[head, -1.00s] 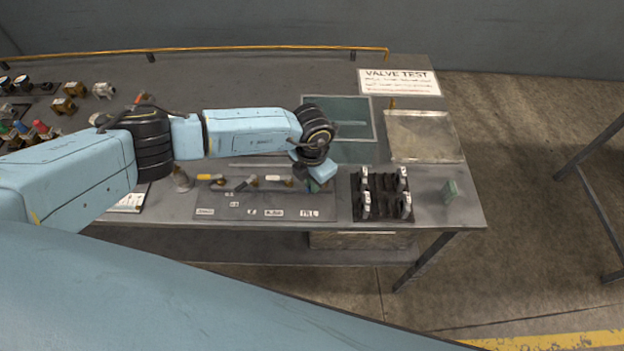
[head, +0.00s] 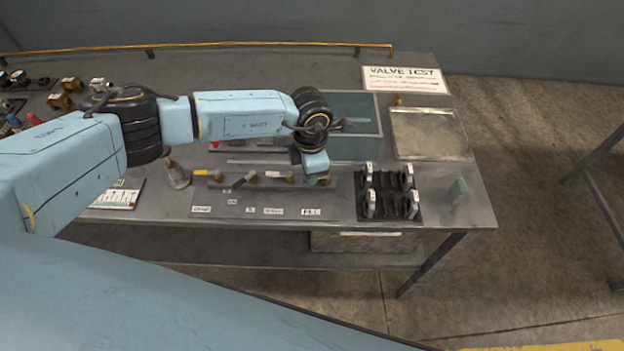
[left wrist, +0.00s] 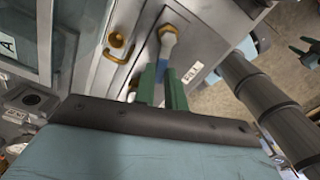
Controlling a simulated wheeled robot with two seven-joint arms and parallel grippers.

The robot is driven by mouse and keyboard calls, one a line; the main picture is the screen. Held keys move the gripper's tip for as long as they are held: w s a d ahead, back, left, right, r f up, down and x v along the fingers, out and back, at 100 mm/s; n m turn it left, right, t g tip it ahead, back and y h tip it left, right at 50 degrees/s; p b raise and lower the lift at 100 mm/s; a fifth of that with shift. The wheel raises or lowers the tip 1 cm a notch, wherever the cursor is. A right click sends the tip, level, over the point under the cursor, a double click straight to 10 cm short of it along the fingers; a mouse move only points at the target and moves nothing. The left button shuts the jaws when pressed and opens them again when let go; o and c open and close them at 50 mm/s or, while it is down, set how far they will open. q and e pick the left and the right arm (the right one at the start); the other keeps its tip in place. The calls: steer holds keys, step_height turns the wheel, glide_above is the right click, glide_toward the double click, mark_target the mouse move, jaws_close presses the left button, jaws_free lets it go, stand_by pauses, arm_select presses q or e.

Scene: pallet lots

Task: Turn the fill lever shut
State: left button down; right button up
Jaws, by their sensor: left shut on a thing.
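The valve panel (head: 255,205) lies along the front of the bench, with a row of levers and white labels. The FILL label (head: 311,211) is at its right end and also shows in the left wrist view (left wrist: 192,72). My left gripper (head: 319,180) is over the fill lever, which it mostly hides in the head view. In the left wrist view, the green fingers of my left gripper (left wrist: 163,82) are shut on the blue handle of the fill lever (left wrist: 164,68), below its brass hub. My right gripper (left wrist: 306,53) shows small at the right edge, fingers apart.
A black rack (head: 388,205) with grey and white upright parts stands just right of the panel. Another brass valve (left wrist: 117,42) is beside the fill lever.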

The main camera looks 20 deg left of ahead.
arm_select(q)
steer(key=shift+w+a+m+b, duration=0.15)
steer(key=shift+w+m+b, duration=0.2)
steer(key=shift+m+b, duration=0.55)
steer(key=shift+w+a+m+b, duration=0.1)
steer(key=shift+w+m+b, duration=0.2)
steer(key=shift+m+b, duration=0.55)
steer(key=c, duration=1.5)
jaws_free()
steer(key=shift+o, duration=0.2)
